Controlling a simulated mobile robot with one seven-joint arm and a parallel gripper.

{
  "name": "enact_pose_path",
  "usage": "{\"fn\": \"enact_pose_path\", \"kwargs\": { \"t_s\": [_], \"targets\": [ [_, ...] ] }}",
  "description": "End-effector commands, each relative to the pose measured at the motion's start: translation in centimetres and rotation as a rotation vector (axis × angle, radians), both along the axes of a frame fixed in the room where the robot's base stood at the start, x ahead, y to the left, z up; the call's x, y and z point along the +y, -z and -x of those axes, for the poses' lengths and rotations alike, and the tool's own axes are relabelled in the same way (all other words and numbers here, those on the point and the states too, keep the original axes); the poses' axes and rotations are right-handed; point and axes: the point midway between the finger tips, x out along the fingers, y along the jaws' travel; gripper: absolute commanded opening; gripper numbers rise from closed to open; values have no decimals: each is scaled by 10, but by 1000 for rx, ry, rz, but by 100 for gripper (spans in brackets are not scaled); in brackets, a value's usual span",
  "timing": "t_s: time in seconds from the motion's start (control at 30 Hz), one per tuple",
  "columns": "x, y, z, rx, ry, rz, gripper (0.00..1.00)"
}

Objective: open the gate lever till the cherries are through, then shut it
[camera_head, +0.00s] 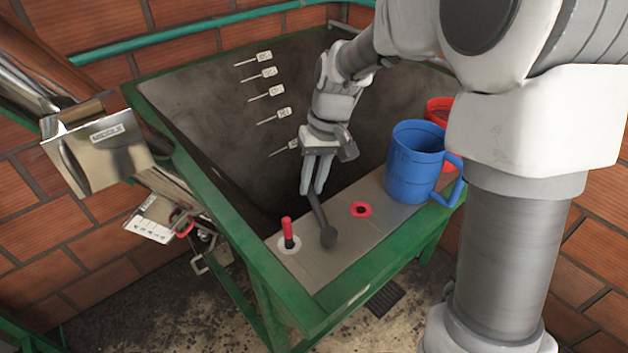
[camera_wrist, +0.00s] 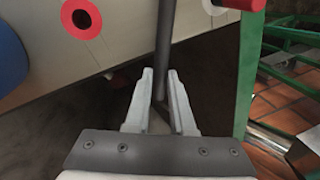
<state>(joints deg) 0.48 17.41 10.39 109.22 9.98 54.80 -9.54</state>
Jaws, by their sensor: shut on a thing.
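A dark grey lever (camera_head: 318,212) rises from a round pivot (camera_head: 328,237) on the metal ledge of the hopper, tilted up and left. My gripper (camera_head: 313,192) is shut on its upper end, reaching down from inside the hopper side. In the wrist view the lever's dark bar (camera_wrist: 163,45) runs between the fingertips of my gripper (camera_wrist: 160,80). The hopper's grey inner wall (camera_head: 215,110) shows with several labelled level marks. No cherries show; the hopper's bottom is dark and partly hidden by the ledge and my arm.
A short red handle (camera_head: 287,228) in a white ring stands just left of the lever. A red-ringed hole (camera_head: 361,210) lies to its right. A blue jug (camera_head: 414,165) and a red vessel (camera_head: 438,112) stand farther right. A metal chute (camera_head: 100,150) labelled "MIDDLE" is at left.

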Motion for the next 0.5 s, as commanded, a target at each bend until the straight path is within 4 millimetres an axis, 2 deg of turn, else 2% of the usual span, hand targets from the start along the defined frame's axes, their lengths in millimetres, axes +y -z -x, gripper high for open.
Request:
{"fn": "enact_pose_path", "kwargs": {
  "t_s": [0.17,0.2,0.3,0.33,0.5],
  "targets": [
    [1,-1,-1,-3,2,-2,0],
    [1,-1,-1,-3,2,-2,29],
    [0,-1,-1,-3,2,-1,47],
    [0,-1,-1,-3,2,-1,52],
    [0,0,0,-2,2,0,52]
  ]
}}
